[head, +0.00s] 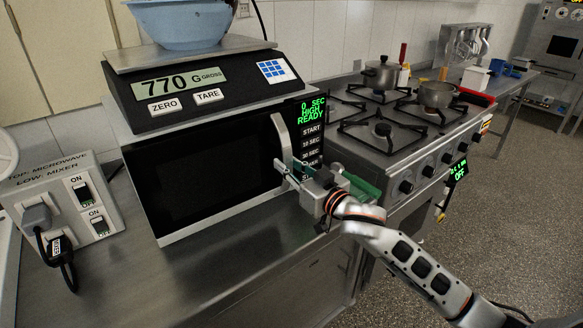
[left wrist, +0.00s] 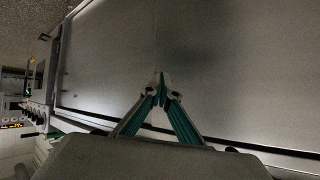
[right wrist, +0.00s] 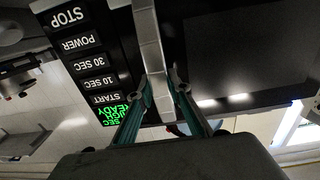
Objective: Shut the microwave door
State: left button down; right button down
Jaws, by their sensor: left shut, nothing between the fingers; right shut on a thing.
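The microwave (head: 205,170) stands on the steel counter with its dark-glassed door (head: 210,175) facing me. The door looks flush or nearly flush with the front; I cannot tell whether a small gap remains. Its pale vertical handle (head: 282,136) is at the door's right side, beside the button panel (head: 312,135). My right gripper (head: 283,172) is at the handle's lower part. In the right wrist view its fingers (right wrist: 162,78) are shut on the handle (right wrist: 150,45). My left gripper (left wrist: 160,84) is shut and empty over a bare metal surface; it is outside the head view.
A scale (head: 200,85) with a blue bowl (head: 182,25) sits on top of the microwave. A switch box (head: 65,205) with a plugged-in cable stands at left. A gas stove (head: 390,125) with pots is at right. The counter in front of the microwave (head: 170,280) is clear.

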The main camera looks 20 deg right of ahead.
jog(key=shift+w+r+y, duration=0.1)
jog(key=shift+w+y, duration=0.2)
jog(key=shift+w, duration=0.2)
jog(key=shift+a, duration=0.15)
jog(key=c, duration=1.8)
grip_release()
jog(key=shift+s+a, duration=0.1)
jog(key=shift+c, duration=0.2)
pick_arm(q)
jog(key=shift+s+f, duration=0.4)
jog(key=shift+s, duration=0.05)
jog(key=shift+d+r, duration=0.1)
jog(key=shift+w+r, duration=0.15)
jog(key=shift+w, duration=0.05)
pick_arm(e)
jog(key=v, duration=1.2)
